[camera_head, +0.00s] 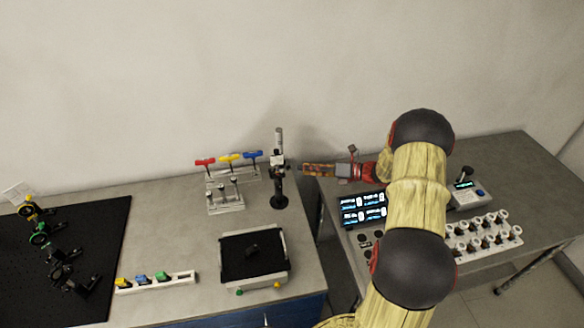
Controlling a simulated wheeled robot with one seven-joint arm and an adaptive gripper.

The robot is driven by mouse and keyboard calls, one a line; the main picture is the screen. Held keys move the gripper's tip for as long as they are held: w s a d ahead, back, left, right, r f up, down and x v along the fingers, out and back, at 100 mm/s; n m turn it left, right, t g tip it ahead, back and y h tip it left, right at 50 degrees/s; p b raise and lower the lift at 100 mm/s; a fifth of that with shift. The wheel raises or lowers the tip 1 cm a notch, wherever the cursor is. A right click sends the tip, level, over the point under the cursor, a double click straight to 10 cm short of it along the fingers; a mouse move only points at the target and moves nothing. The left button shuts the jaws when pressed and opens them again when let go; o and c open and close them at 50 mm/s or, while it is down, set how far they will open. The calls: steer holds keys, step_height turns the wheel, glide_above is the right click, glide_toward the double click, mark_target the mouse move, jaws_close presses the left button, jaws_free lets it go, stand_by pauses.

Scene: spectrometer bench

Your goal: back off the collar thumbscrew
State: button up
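A dark upright post (279,186) on a round black foot stands near the back right of the left bench, with a light top part (279,140). A small collar-like fitting (278,160) sits partway up it. A thumbscrew cannot be made out clearly; a small part at the collar's right side may be it. My gripper (304,169) comes in level from the right, its tip pointing left, close to the collar's right side. I cannot tell whether it touches, or whether its fingers are apart.
A rack with red, yellow and blue T-handled tools (229,159) stands left of the post. A black-topped platform (236,266) is in front. Lit displays (363,210) are on the right bench, below my arm. A gap separates the benches.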

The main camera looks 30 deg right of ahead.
mark_target(288, 168)
steer(key=shift+x, duration=2.8)
steer(key=c, duration=0.3)
jaws_close()
